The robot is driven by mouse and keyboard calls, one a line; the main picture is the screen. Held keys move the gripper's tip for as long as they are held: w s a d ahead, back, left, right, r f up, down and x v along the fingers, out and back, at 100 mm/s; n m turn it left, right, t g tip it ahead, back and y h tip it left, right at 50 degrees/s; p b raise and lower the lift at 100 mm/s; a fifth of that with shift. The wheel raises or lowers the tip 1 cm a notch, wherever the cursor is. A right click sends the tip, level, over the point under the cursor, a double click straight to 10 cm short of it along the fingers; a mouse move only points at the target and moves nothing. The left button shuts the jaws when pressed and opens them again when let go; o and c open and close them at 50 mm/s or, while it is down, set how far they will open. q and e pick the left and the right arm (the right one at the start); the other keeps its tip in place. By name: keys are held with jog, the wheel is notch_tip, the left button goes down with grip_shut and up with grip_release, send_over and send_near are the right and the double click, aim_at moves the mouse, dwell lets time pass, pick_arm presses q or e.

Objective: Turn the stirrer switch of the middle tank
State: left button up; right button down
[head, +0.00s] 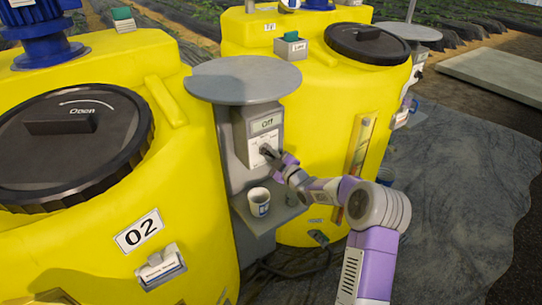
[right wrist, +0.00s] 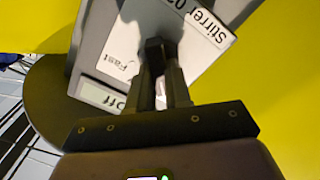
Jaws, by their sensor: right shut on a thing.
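The stirrer switch box (head: 257,124) is grey and stands on a post between two yellow tanks. Its display reads "Off". In the right wrist view its plate (right wrist: 200,45) reads "Stirrer 02", with "Fast" at one side, and its display (right wrist: 101,95) reads "Off". The dark knob (right wrist: 154,47) is between my right fingertips. My right gripper (head: 269,154) is at the front of the box, shut on the knob; it also shows in the right wrist view (right wrist: 160,72). The yellow tank marked 02 (head: 205,225) stands at the left. My left gripper is not in view.
A round grey cover (head: 243,79) overhangs the box. A white cup (head: 259,202) stands on a small shelf (head: 285,214) under it, close to my right arm. Another yellow tank (head: 310,85) stands behind. Dark ground sheeting (head: 470,190) at the right is open.

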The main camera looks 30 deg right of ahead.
jog(key=shift+m, duration=0.4)
jog(key=m, duration=0.3)
jog(key=m+p, duration=0.1)
jog(key=m, duration=0.3)
jog(key=m+p, duration=0.1)
jog(key=m, duration=0.4)
jog(key=m+p, duration=0.1)
jog(key=m, duration=0.3)
jog(key=shift+d+m, duration=0.4)
jog(key=shift+m+p, duration=0.3)
jog(key=c, duration=1.1)
grip_release()
jog(key=shift+o, duration=0.2)
